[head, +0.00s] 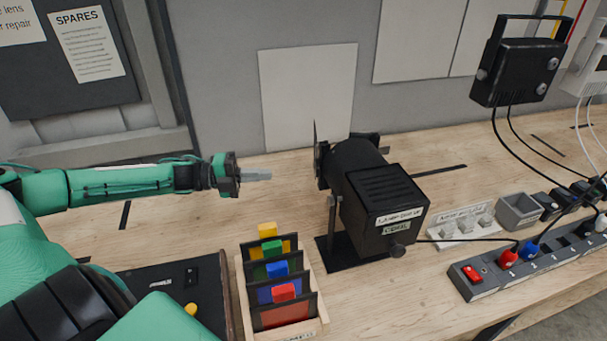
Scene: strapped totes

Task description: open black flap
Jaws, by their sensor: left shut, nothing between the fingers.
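A black stage lamp (375,190) stands on a flat base on the wooden bench, in the middle of the head view. A thin black flap (316,150) stands upright at the lamp's left, front end, seen nearly edge-on. More dark plates show at the far side of that end, and the lamp's opening is hidden from me. My left gripper (256,175) is shut and empty, pointing right towards the flap. A clear gap lies between its fingertips and the flap. My right gripper is not in view.
A wooden rack (322,312) with several coloured filter frames stands in front of the lamp. A dark control box (170,290) is at lower left. A power strip (530,262) and cables lie at the right. The bench behind my left gripper is mostly clear.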

